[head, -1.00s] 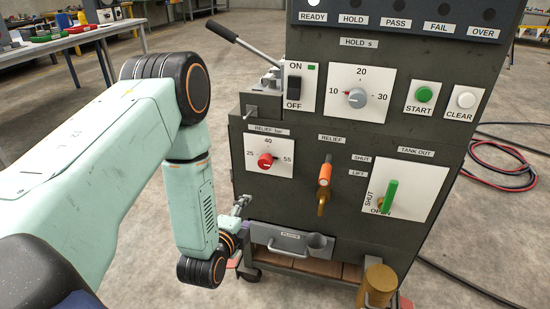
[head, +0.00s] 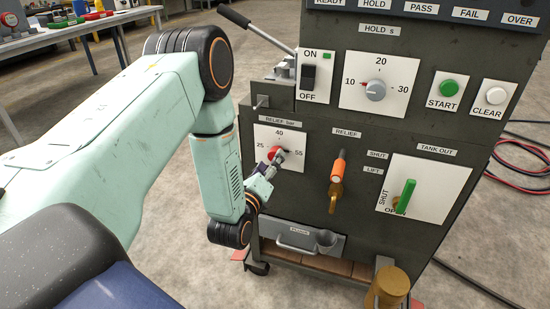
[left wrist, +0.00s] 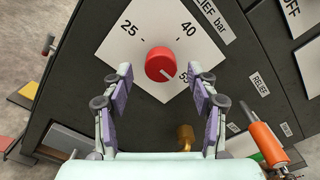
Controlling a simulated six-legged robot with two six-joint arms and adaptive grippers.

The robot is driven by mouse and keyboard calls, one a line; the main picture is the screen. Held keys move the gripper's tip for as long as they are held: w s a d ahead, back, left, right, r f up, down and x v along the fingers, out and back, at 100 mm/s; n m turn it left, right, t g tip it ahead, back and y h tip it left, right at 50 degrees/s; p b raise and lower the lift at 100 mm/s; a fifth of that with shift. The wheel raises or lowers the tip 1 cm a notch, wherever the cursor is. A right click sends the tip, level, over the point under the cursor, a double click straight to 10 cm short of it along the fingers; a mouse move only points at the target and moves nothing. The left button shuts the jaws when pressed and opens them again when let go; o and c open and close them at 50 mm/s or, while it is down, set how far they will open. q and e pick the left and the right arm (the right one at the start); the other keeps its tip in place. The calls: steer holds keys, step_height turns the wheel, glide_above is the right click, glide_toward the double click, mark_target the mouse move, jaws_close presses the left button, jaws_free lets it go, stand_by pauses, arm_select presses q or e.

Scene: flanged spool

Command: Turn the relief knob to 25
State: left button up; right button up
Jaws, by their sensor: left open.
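The red relief knob (left wrist: 160,64) sits on a white dial plate (left wrist: 150,35) marked 25, 40 and 55. The knob (head: 274,152) also shows in the head view, partly covered by my gripper. My left gripper (left wrist: 154,76) is open, with one finger on each side of the knob. Gaps show between the fingers and the knob in the left wrist view. In the head view the left gripper (head: 273,162) is at the dial's lower right. My right gripper is not in view.
The orange-handled relief lever (head: 338,168) stands just right of the dial. A green tank handle (head: 405,195) is farther right. The hold knob (head: 375,90) and the on/off switch (head: 308,77) are above. A drawer (head: 303,237) is below.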

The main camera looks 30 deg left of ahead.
mark_target(273, 157)
arm_select(q)
steer(key=shift+b+x, duration=0.45)
steer(key=shift+x, duration=1.5)
steer(key=shift+c, duration=0.5)
steer(key=c, duration=1.1)
